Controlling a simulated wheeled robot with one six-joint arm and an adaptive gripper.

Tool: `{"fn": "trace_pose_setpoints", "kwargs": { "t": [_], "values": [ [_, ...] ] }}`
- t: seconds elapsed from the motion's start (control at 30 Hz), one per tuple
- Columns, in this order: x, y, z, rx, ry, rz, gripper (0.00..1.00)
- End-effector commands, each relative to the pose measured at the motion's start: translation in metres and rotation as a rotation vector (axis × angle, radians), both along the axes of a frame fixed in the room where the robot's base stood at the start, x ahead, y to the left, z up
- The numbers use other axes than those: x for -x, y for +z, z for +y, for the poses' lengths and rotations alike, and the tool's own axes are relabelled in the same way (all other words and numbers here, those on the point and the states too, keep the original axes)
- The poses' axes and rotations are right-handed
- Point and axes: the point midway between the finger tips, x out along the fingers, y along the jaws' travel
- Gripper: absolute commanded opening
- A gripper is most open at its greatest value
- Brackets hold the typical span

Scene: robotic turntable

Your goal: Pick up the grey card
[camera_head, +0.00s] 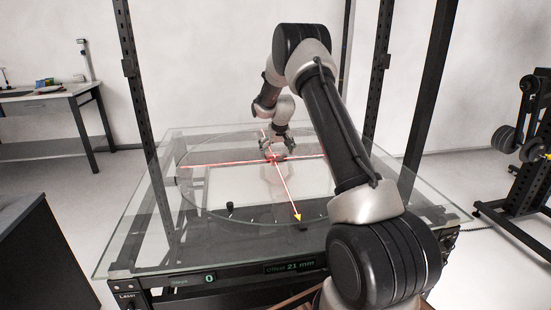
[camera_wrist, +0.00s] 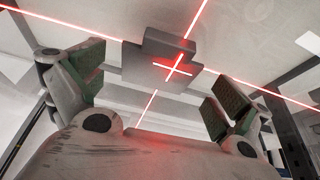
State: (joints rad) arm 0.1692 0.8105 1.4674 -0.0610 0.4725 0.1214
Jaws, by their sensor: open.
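The grey card (camera_wrist: 142,66) shows in the wrist view as a flat grey piece with a stepped, T-like outline. Red laser lines cross on its right half. My gripper (camera_wrist: 157,92) is open and empty, with one green-padded finger on each side of the view and the card ahead, between the fingers. The gap between card and fingers is hard to judge. In the head view my gripper (camera_head: 277,146) hangs low over the middle of the glass turntable, by the bright red laser crossing. The card cannot be made out clearly there.
The round glass turntable (camera_head: 207,205) sits on a square glass-topped frame with dark upright posts (camera_head: 140,100). A display panel (camera_head: 290,266) reading "Offset 21 mm" is on the front edge. A yellow arrow tip (camera_head: 298,218) lies toward the front. The glass around the centre looks mostly clear.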

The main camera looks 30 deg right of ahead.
Motion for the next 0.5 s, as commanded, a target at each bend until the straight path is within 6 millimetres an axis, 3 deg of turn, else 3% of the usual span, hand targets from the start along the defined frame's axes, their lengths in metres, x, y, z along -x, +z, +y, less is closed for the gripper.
{"fn": "trace_pose_setpoints", "kwargs": {
  "t": [0.3, 0.5],
  "values": [
    [-0.0032, -0.0072, -0.0008, 0.0, 0.0, -0.001, 1.0],
    [-0.003, -0.0073, -0.0008, 0.0, 0.0, 0.0, 0.64]
  ]
}}
